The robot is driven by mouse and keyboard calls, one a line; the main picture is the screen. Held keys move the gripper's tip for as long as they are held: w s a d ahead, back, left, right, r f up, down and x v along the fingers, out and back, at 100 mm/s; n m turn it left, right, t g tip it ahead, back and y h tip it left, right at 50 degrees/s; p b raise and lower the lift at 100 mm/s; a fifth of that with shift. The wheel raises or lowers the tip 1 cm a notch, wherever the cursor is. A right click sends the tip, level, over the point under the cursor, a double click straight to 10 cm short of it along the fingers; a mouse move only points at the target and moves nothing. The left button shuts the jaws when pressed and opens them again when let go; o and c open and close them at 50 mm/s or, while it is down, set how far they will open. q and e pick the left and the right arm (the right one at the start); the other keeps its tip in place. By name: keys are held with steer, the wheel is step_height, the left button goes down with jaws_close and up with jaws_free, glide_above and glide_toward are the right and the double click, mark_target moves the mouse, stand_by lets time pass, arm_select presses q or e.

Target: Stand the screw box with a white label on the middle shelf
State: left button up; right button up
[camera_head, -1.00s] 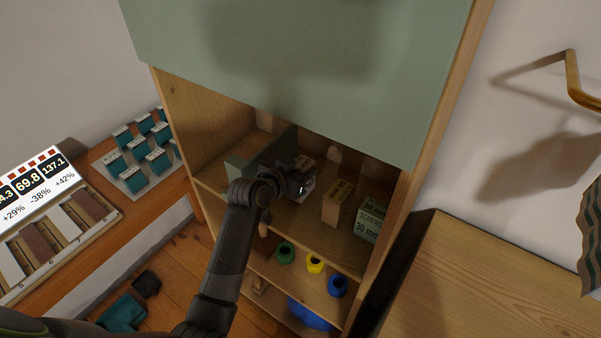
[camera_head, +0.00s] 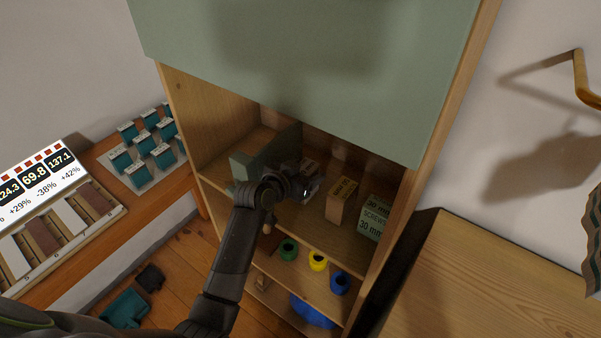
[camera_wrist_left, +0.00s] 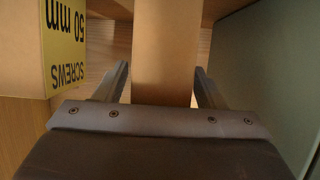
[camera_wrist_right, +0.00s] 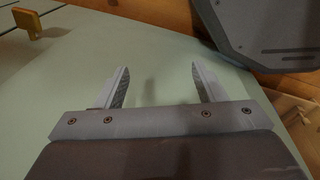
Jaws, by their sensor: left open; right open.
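My left gripper (camera_head: 306,188) reaches into the cabinet onto the shelf (camera_head: 312,226) that holds the boxes. In the left wrist view its open fingers stand on either side of a plain cardboard box (camera_wrist_left: 166,45); its label is not visible there. In the head view this box (camera_head: 311,167) is mostly hidden behind the gripper. To its right stand a screw box with a yellow label (camera_head: 342,200), reading 50 mm in the left wrist view (camera_wrist_left: 63,45), and a green-labelled 30 mm box (camera_head: 374,220). My right gripper (camera_wrist_right: 158,85) is open and empty above a pale green surface (camera_wrist_right: 150,60).
A green upright panel (camera_head: 268,155) stands left of the gripper on the shelf. The shelf below holds green (camera_head: 288,249), yellow (camera_head: 318,260) and blue (camera_head: 340,283) rolls. A green cabinet front (camera_head: 300,70) overhangs above. A wooden bench (camera_head: 490,285) stands at right.

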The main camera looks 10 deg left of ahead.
arm_select(q)
steer(key=b+v, duration=0.1)
steer(key=v, duration=1.1)
